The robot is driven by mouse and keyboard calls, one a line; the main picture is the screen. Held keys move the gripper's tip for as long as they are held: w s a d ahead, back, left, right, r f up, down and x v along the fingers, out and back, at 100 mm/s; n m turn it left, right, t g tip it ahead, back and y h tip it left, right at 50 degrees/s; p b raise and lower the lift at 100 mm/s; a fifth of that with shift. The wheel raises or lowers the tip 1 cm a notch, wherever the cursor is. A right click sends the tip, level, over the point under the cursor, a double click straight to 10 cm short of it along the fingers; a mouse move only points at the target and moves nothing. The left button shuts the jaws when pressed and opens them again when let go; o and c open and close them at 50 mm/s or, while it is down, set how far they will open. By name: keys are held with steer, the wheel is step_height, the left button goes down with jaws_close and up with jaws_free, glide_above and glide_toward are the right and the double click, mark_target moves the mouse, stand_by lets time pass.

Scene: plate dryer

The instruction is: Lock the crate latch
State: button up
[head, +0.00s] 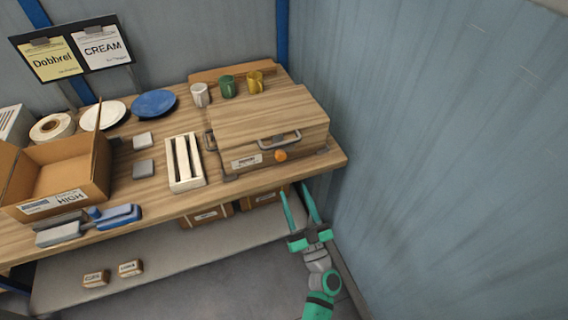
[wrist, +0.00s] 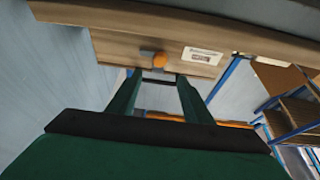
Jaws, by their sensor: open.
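The wooden crate (head: 262,118) stands closed on the right end of the workbench. Its front bears a grey metal handle (head: 279,140), a white label (head: 246,161) and a round orange knob (head: 281,156), which looks like the latch. In the wrist view the orange knob (wrist: 160,58) shows just beyond my fingertips, with the crate's label (wrist: 203,56) to its right. My green gripper (head: 294,190) is open and empty, in front of and below the bench's front edge, apart from the knob. It also shows in the wrist view (wrist: 158,75).
The blue-grey wall (head: 430,150) stands close on the right of my arm. Mugs (head: 228,87) stand behind the crate, and a slatted white box (head: 185,162) is to its left. The workbench edge (head: 325,163) juts above a lower shelf (head: 170,252).

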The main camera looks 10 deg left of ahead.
mark_target(282, 158)
steer(key=x, duration=1.1)
steer(key=shift+w+a, duration=0.1)
steer(key=shift+w, duration=0.1)
steer(key=c, duration=1.1)
